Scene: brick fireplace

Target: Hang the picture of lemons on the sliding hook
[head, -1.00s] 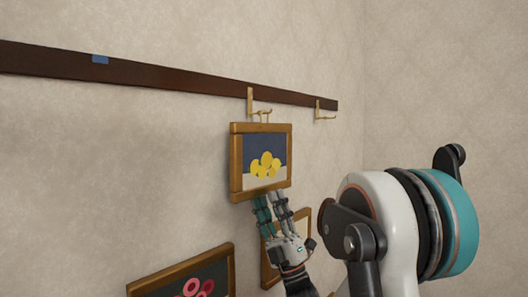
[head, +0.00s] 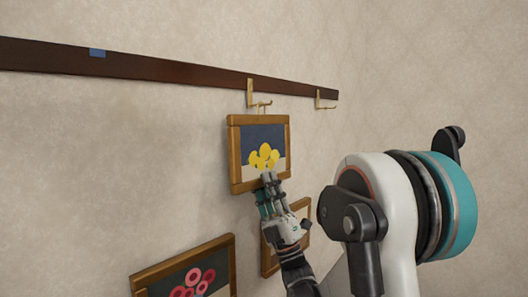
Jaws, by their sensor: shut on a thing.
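The picture of lemons (head: 262,135), yellow lemons on a dark blue ground in a wooden frame, is upright just below the left brass hook (head: 250,92) on the dark wall rail (head: 170,73). A small brass hanger at the frame's top meets the hook's prong in the view; I cannot tell whether it is caught on it. My gripper (head: 267,186) is shut on the frame's lower edge from below. A finger overlaps the front of the picture, and the far side of the grip is hidden.
A second brass hook (head: 322,103) sits near the rail's right end. A blue mark (head: 97,53) is on the rail at left. A framed picture with pink and red rings (head: 192,282) is low at left. Another framed picture (head: 302,213) is partly behind my gripper. The upper wall is clear.

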